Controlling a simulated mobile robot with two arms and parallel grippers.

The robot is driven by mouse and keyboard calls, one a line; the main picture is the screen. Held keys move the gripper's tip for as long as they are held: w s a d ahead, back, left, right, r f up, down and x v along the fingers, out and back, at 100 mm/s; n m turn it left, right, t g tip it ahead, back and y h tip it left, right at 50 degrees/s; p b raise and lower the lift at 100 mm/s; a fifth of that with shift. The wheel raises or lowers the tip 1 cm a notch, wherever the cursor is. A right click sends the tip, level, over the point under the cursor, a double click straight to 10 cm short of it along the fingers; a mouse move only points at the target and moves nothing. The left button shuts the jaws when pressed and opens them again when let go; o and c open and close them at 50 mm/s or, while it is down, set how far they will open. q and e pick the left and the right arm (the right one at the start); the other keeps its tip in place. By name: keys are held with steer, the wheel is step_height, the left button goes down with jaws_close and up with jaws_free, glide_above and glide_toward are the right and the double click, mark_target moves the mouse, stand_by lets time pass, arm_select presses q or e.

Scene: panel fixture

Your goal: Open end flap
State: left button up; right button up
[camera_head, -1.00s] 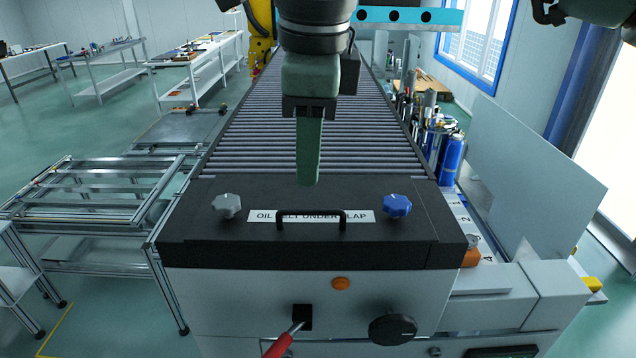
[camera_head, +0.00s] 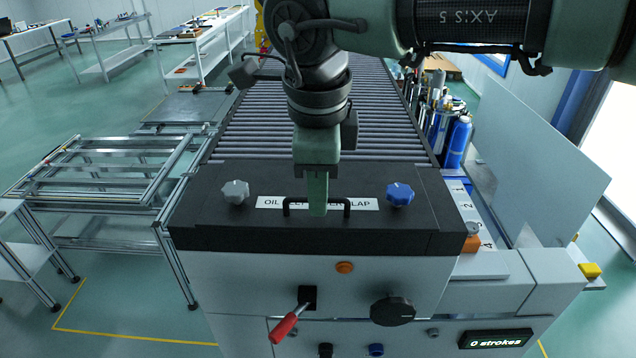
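The end flap (camera_head: 410,225) is a black cover on the near end of the roller conveyor, and it looks closed. FLAP" (camera_head: 270,202), partly hidden, and a black bar handle (camera_head: 337,201). A grey knob (camera_head: 235,191) is left of the handle and a blue knob (camera_head: 399,193) is right of it. My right gripper (camera_head: 318,208) points down at the middle of the handle, overlapping it in the picture. Its fingers show edge-on as one green bar, so I cannot tell whether they grip the handle. My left gripper is not in view.
The white front panel below carries an orange button (camera_head: 345,268), a red-handled lever (camera_head: 285,327), a black dial (camera_head: 392,311) and a "0 strokes" display (camera_head: 495,338). A clear panel (camera_head: 540,160) stands at the right. A metal frame (camera_head: 105,180) stands at the left.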

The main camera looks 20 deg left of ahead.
jaws_close()
stand_by(1.3)
